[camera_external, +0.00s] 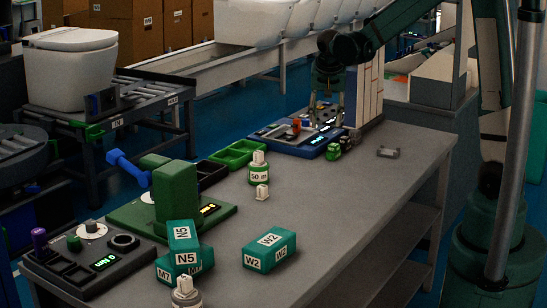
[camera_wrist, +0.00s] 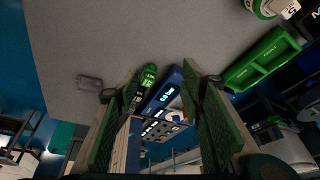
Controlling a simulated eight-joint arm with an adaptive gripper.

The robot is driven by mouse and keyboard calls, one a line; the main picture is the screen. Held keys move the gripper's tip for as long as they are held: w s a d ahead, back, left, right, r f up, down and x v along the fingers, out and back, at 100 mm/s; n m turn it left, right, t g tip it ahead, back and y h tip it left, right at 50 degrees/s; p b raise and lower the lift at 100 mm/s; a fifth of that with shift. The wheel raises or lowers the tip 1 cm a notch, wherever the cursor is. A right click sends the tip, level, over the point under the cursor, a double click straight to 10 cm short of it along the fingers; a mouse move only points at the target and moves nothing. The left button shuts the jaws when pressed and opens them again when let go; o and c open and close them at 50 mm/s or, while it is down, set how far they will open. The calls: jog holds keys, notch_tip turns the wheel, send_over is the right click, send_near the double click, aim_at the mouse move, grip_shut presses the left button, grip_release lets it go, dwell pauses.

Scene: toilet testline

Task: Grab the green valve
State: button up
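The small green valve (camera_external: 335,151), with dark parts, lies on the grey table at the right front corner of the blue test panel. In the wrist view the green valve (camera_wrist: 146,78) shows ahead, between the directions of the two fingers and nearer the left one. My gripper (camera_external: 326,108) hangs pointing down above the blue panel, behind and a little left of the valve. In the wrist view my gripper (camera_wrist: 160,98) is open, its two green fingers wide apart with nothing held between them.
The blue panel (camera_external: 290,141) carries small fittings and lit displays. A grey bracket (camera_external: 388,152) lies right of the valve. Green trays (camera_external: 238,153) and a white-capped bottle (camera_external: 258,167) stand left. The table's right front is clear.

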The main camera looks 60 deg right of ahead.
aim_at(334, 145)
jog(key=w+d+f+m+p, duration=0.1)
jog(key=d+f, duration=0.2)
jog(key=d, duration=0.1)
jog(key=w+d+f+m+g+p, duration=0.1)
jog(key=w+d+f+m, duration=0.1)
jog(key=d+f, duration=0.1)
jog(key=w+d+f+m+g+p, duration=0.1)
jog(key=w+d+f+m, duration=0.1)
jog(key=d, duration=0.4)
jog(key=shift+f+h, duration=0.3)
jog(key=shift+f, duration=0.3)
jog(key=shift+d, duration=0.1)
jog(key=shift+f, duration=0.1)
jog(key=shift+x, duration=1.25)
jog(key=shift+s, duration=0.1)
jog(key=shift+b+x, duration=0.4)
jog(key=shift+x, duration=2.2)
jog(key=shift+s, duration=0.15)
jog(key=c, duration=1.1)
